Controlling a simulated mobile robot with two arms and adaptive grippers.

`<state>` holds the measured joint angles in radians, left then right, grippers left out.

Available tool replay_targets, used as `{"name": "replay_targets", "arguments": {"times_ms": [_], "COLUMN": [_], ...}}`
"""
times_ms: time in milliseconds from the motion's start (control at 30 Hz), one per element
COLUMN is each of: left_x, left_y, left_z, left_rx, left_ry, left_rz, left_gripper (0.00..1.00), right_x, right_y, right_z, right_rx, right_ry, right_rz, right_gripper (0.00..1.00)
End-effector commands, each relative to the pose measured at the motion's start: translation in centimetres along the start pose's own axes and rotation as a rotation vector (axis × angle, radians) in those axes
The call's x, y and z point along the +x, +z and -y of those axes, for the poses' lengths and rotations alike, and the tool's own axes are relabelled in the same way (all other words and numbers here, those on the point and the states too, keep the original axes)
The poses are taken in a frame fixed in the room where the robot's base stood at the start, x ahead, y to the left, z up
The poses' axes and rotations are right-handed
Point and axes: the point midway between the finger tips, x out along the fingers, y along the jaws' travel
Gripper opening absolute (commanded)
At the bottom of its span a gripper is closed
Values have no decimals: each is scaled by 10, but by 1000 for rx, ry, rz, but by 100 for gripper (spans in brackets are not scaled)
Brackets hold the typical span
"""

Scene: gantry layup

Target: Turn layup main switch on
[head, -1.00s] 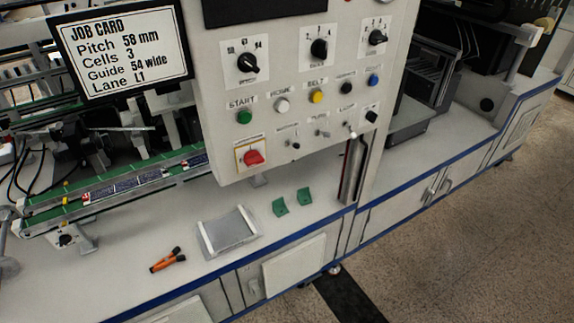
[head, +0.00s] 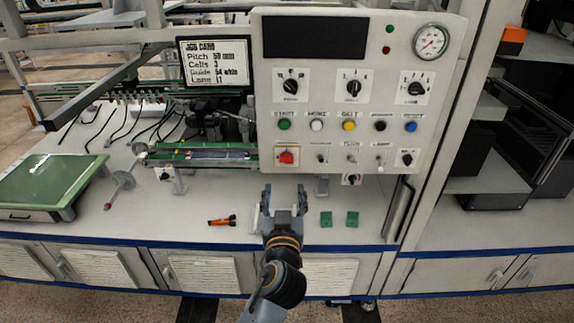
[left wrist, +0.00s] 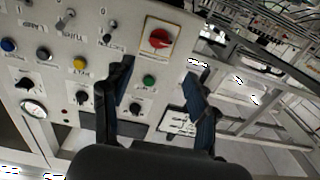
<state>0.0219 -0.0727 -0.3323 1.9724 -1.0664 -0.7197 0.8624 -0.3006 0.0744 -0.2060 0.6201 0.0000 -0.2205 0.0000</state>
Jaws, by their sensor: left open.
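The main switch appears to be the red rotary knob (head: 286,156) on a yellow-edged plate at the lower left of the light grey control panel (head: 443,100). My left gripper (head: 284,198) is open and empty, below the red knob in the head view, with its fingers pointing up toward the panel. In the left wrist view, turned over, the red knob (left wrist: 160,39) shows beyond the open fingertips (left wrist: 160,78), apart from them. The green start button (left wrist: 149,80) shows between the fingers there. My right gripper is not in view.
Other buttons, small toggles and black selector knobs (head: 353,87) crowd the panel. On the bench lie an orange-and-black tool (head: 222,221) and two green brackets (head: 352,219). A job card (head: 215,64) hangs left of the panel, above a green-edged conveyor (head: 200,155).

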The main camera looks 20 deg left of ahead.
Motion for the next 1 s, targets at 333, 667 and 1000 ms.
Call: {"name": "replay_targets", "arguments": {"times_ms": [333, 667, 1000], "left_x": [75, 109, 111], "left_y": [-3, 0, 1], "left_z": [-1, -1, 0], "left_rx": [5, 2, 1], "left_ry": [2, 2, 2], "left_rz": [-1, 1, 1], "left_gripper": [58, 58, 52], "right_x": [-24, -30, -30], "right_y": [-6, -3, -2], "right_z": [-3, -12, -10], "right_rx": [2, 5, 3], "right_ry": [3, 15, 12], "right_rz": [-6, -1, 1], "right_gripper": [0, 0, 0]}}
